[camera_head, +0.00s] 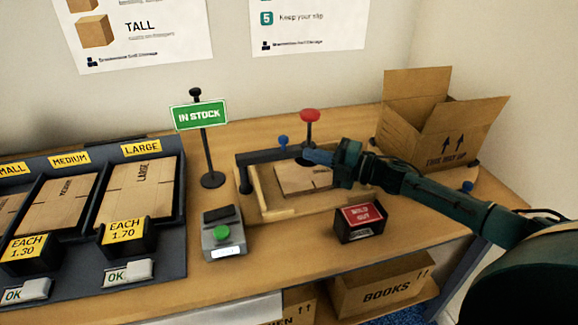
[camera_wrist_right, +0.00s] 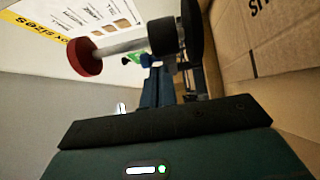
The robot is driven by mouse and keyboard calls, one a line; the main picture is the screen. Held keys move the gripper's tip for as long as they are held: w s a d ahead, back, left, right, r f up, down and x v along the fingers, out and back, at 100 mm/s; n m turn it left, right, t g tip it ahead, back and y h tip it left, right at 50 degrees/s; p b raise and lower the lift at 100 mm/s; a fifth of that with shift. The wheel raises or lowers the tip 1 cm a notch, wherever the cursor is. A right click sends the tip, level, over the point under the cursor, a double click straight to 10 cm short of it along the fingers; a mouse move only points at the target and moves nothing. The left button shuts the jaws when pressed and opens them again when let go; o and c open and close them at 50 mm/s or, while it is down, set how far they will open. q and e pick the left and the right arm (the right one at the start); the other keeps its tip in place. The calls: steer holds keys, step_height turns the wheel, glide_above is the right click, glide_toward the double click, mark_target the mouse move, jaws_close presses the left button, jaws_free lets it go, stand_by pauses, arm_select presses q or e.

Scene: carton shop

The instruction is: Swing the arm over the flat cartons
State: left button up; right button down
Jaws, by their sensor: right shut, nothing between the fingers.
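A dark swing arm (camera_head: 262,157) reaches rightward from the back left corner of a wooden tray (camera_head: 270,212). A red-topped knob (camera_head: 309,116) on a short post stands near its right part; the red knob (camera_wrist_right: 85,57) also shows at left in the right wrist view. Flat cartons (camera_head: 300,180) lie in the tray, partly hidden behind my right gripper. My right gripper (camera_head: 312,155) is shut and empty, low over the tray beside the swing arm and the post. I cannot tell whether it touches them. My left gripper is not in view.
An IN STOCK sign (camera_head: 198,115) stands left of the tray. A device with a green button (camera_head: 222,233) and a red SOLD OUT sign (camera_head: 363,216) sit in front. An open carton (camera_head: 430,140) is at the right. Bins of flat cartons (camera_head: 140,190) fill the left.

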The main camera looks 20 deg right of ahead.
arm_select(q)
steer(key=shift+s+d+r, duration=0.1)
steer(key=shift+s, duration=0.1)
arm_select(e)
steer(key=shift+s+d+f, duration=0.1)
steer(key=shift+s+d, duration=0.25)
steer(key=shift+s, duration=0.4)
steer(key=shift+s+d+r, duration=0.1)
steer(key=shift+s+d, duration=0.25)
steer(key=shift+s, duration=0.35)
steer(key=shift+s+d+f, duration=0.1)
steer(key=shift+s+d, duration=0.25)
steer(key=shift+s, duration=0.4)
